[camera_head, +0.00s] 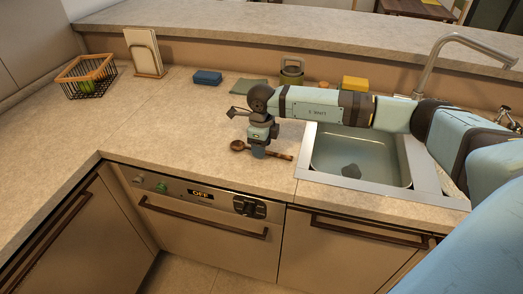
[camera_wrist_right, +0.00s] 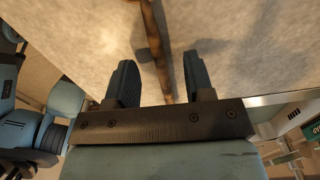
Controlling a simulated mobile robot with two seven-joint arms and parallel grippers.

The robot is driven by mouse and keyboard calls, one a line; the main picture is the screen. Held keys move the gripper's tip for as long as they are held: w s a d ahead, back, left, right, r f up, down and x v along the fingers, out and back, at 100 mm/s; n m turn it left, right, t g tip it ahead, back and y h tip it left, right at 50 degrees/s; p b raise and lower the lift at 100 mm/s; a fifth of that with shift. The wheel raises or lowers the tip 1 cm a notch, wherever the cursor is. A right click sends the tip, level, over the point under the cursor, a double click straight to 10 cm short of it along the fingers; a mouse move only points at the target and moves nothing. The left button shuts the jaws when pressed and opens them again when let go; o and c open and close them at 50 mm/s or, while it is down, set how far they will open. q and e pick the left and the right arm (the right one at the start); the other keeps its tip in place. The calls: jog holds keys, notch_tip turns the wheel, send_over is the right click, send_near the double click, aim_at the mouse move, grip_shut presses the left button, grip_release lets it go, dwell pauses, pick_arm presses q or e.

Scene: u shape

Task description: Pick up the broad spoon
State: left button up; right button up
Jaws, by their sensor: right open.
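The broad spoon, dark brown and wooden-looking, lies on the counter left of the sink, with its round bowl (camera_head: 238,146) to the left and its handle (camera_head: 282,156) to the right. My right gripper (camera_head: 258,153) points down over the middle of the spoon and hides that part in the head view. In the right wrist view my right gripper (camera_wrist_right: 160,65) is open, with one finger on each side of the spoon's handle (camera_wrist_right: 154,32). I cannot tell whether either finger touches it. My left gripper is in neither view.
The sink (camera_head: 360,158) with its tall faucet (camera_head: 432,62) is to the right. A wire basket (camera_head: 89,78) is far left. The left counter is clear.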

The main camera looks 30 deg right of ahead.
jog(key=shift+f, duration=0.45)
grip_shut()
jog(key=shift+r, duration=0.1)
